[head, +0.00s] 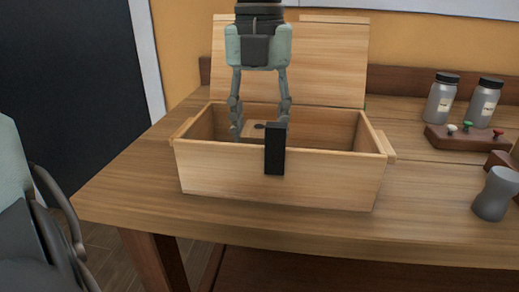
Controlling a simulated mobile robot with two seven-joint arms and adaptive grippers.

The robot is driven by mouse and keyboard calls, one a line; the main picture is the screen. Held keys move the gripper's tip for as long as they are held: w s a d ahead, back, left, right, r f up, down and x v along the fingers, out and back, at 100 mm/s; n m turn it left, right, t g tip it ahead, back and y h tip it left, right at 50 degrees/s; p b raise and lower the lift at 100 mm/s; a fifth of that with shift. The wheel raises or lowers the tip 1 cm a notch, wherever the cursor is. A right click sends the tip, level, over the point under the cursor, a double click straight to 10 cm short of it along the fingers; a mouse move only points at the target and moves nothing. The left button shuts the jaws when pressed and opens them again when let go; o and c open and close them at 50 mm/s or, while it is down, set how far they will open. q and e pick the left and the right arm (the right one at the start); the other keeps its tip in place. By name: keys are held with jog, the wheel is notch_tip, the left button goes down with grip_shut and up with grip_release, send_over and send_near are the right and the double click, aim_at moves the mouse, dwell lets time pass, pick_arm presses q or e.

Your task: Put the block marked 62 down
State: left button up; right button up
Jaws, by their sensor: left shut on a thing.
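My left gripper (260,128) points straight down into an open wooden box (225,170). Its two fingers reach below the box's rim. It is shut on a pale wooden block (250,132), the block marked 62 by the task, which shows between the fingers with a dark mark on it. The number cannot be read. The block's lower part is hidden behind the front wall, so I cannot tell whether it touches the box floor. A black upright piece (275,150) at the front wall hides its right side. My right gripper is not in view.
The box's lid (335,60) stands open at the back. The box is on a wooden table (130,190). To the right are two grey jars (440,100) (485,103), a small board with coloured knobs (465,138) and a grey cup (495,195). The table left of the box is clear.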

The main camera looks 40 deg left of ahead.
pick_arm(q)
notch_tip(320, 180, down, 4)
jog(key=shift+r, duration=0.1)
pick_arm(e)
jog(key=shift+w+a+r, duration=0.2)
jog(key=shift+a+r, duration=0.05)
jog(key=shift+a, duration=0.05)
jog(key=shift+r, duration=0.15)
pick_arm(q)
jog(key=o, duration=1)
jog(key=shift+c, duration=0.2)
jog(key=shift+o, duration=1.2)
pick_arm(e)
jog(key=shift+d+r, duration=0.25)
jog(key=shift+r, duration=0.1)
